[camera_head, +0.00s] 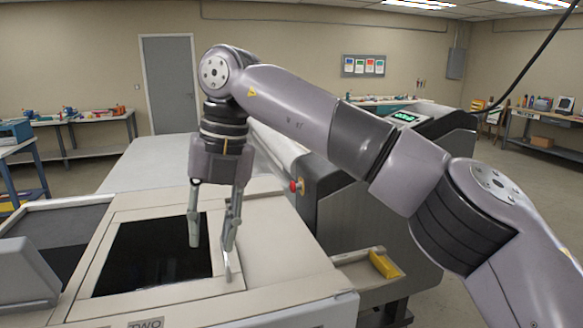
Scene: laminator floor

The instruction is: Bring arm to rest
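My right arm reaches in from the right and bends down at its wrist. My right gripper (212,245) points down over the dark glass panel (150,258) of a cream machine (262,268), near the panel's right edge. Its two fingers are apart, with no object seen between them. A thin light-coloured part shows just below the right finger. I cannot tell whether the fingers touch the panel or frame. My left gripper is not in view.
A dark grey machine with a green-lit display (405,117) and a red knob (296,186) stands behind my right arm. A yellow object (384,264) lies on a low tray at right. Workbenches (88,122) line the walls. A grey slanted block (22,275) is at lower left.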

